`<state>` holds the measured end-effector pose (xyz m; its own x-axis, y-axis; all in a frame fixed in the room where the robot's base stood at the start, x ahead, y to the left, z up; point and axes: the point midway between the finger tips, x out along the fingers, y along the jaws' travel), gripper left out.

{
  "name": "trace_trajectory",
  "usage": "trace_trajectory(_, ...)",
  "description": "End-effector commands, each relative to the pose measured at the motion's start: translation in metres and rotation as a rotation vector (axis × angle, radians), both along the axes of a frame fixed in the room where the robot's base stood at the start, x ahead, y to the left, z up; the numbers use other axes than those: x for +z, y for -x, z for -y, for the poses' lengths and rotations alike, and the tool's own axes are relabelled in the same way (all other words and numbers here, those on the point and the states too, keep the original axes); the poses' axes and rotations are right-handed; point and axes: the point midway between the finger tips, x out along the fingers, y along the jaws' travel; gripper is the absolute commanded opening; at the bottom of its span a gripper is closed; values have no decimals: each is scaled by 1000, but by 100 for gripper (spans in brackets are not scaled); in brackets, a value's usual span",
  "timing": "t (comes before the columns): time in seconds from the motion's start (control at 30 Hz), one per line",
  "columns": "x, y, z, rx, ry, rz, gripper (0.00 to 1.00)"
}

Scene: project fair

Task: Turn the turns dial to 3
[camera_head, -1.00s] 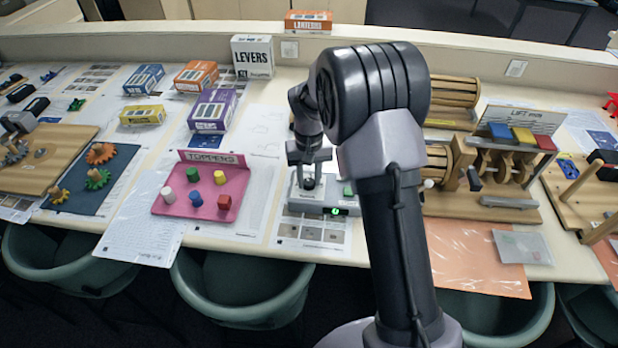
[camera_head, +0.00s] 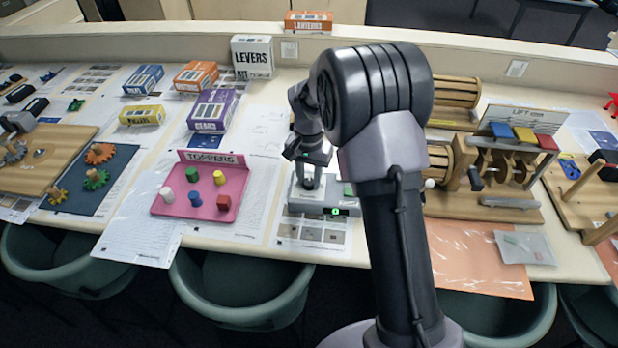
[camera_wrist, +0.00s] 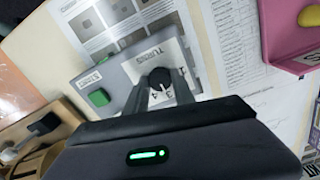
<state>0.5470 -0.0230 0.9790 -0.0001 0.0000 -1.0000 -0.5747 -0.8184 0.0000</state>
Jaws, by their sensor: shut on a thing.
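The turns dial (camera_wrist: 159,78) is a black round knob on a white plate marked TURNS, with the digits 3 and 4 readable near it. The plate is on a grey box (camera_wrist: 124,72), which shows in the head view (camera_head: 318,204) with a lit green display (camera_head: 335,211) that appears to read 0. My gripper (camera_wrist: 160,86) is shut on the dial, a finger on each side; in the head view my gripper (camera_head: 309,184) comes down onto the box from above. Which number the dial points at I cannot tell.
A green button (camera_wrist: 99,97) sits on the same box beside the dial. A pink TOPPERS board (camera_head: 181,208) with coloured pegs stands to the left. A wooden lift model (camera_head: 480,200) stands to the right. Paper sheets lie around the box.

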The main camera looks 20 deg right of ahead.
Motion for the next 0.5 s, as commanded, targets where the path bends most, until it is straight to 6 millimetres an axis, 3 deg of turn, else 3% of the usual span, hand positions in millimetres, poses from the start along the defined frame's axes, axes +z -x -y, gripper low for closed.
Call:
trace_trajectory(0.37, 1, 0, 0, -3, 0, 1, 0)
trace_trajectory(0.4, 1, 0, 0, -3, 0, 1, 36)
trace_trajectory(0.5, 0, 0, 0, -2, 0, 1, 52)
